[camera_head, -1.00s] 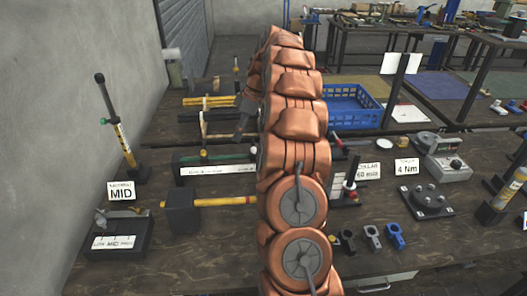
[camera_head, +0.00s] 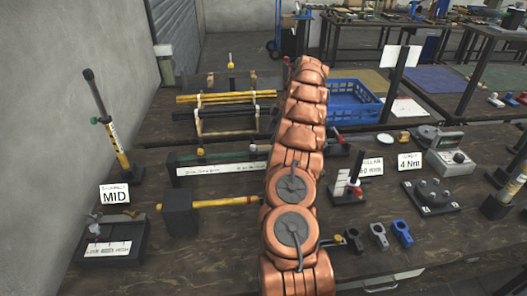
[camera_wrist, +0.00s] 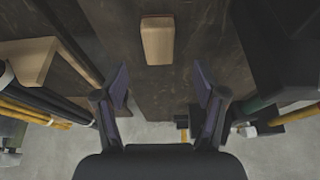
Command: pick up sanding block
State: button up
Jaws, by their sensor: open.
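A tan block with a thin reddish edge, which looks like the sanding block (camera_wrist: 157,41), lies on the dark tabletop (camera_wrist: 118,20) in the wrist view. It is upper centre, ahead of my fingertips and roughly between their lines. My gripper (camera_wrist: 161,84) is open and empty, with one finger on each side and a clear gap to the block. In the head view my copper-coloured arm covers the middle of the bench, and I cannot make out the block or my gripper there.
In the wrist view, a rack with yellow and dark bars (camera_wrist: 30,108) stands left, and a dark box-like body (camera_wrist: 283,45) stands right. In the head view, a blue crate (camera_head: 352,104) is right of my arm and a black-headed mallet (camera_head: 181,212) left.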

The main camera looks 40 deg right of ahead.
aim_at(266, 148)
jog(key=shift+p+x, duration=1.3)
jog(key=shift+x, duration=2.05)
jog(key=c, duration=1.2)
jog(key=shift+c, duration=0.2)
jog(key=shift+r, duration=0.1)
notch_tip(266, 148, up, 9)
jog(key=b, duration=0.2)
jog(key=shift+d+b, duration=0.15)
jog(key=shift+b, duration=0.25)
jog(key=shift+r, duration=0.4)
